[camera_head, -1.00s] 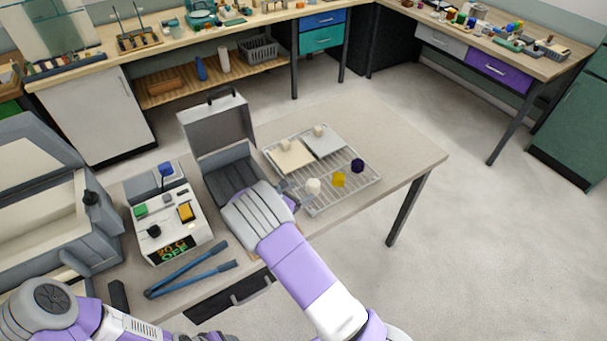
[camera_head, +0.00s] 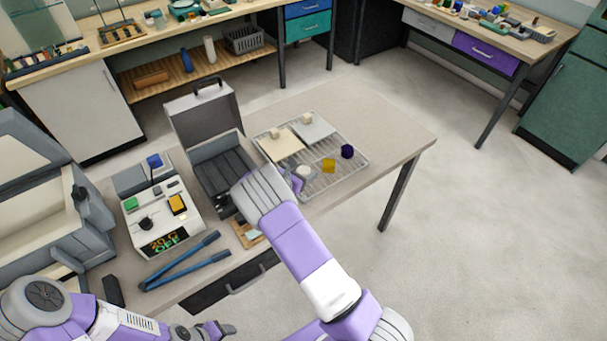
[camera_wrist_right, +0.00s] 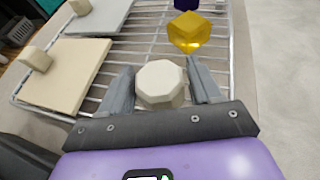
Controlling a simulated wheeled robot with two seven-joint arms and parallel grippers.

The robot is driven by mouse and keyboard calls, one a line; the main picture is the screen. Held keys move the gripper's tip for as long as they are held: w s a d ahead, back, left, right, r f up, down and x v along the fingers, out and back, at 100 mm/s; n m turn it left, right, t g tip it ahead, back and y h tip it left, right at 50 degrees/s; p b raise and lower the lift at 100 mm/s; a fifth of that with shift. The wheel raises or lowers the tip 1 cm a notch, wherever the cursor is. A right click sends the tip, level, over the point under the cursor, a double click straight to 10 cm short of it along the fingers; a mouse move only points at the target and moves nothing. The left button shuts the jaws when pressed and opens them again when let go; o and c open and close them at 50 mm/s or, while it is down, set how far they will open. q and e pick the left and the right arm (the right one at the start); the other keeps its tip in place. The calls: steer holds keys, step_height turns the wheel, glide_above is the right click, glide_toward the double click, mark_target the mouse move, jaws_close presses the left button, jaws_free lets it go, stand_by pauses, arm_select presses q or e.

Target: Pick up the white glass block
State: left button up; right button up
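The white glass block (camera_wrist_right: 160,84) is a pale faceted piece on the wire rack (camera_head: 318,188). In the head view it shows just beyond my right gripper (camera_head: 292,180), which partly hides it. In the right wrist view my right gripper (camera_wrist_right: 160,80) is open, with one finger on each side of the block and only narrow gaps visible. I cannot tell whether either finger touches it. My left gripper (camera_head: 203,331) is low at the bottom edge of the head view, away from the rack; its finger opening is unclear.
A yellow block (camera_head: 328,166) and a dark purple block (camera_head: 347,151) stand on the rack nearby. A cream plate (camera_head: 281,147) and a grey plate (camera_head: 312,129) with knobs lie behind. An open grey case (camera_head: 205,120) stands left. The table's right part is clear.

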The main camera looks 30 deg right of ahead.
mark_target(303, 170)
steer(key=c, duration=0.8)
step_height(303, 170, up, 10)
steer(key=shift+r+p, duration=0.1)
steer(key=shift+p, duration=0.45)
steer(key=s+a+f+n+t+y+b, duration=0.1)
steer(key=s+a+f+n+t, duration=0.15)
steer(key=s+a, duration=0.5)
steer(key=s+a+f+n+t+y+b, duration=0.1)
steer(key=s+a+f+b, duration=0.3)
steer(key=a, duration=0.6)
arm_select(q)
steer(key=shift+f+p, duration=0.8)
steer(key=shift+p, duration=0.3)
arm_select(e)
steer(key=shift+w+r+n+t+y, duration=0.1)
steer(key=shift+r+n+t+y, duration=0.6)
steer(key=shift+r+n+y, duration=0.7)
steer(key=shift+w+r+n+t+y, duration=0.1)
steer(key=shift+r+n+t+y, duration=0.7)
steer(key=shift+r, duration=1.25)
steer(key=shift+w+r+n+t+y, duration=0.1)
steer(key=shift+r+n+t+y, duration=0.55)
steer(key=shift+r+n+y, duration=0.8)
arm_select(q)
steer(key=shift+c, duration=0.3)
arm_select(e)
steer(key=shift+r+m+h, duration=0.25)
steer(key=shift+m+h, duration=0.05)
steer(key=shift+h, duration=0.05)
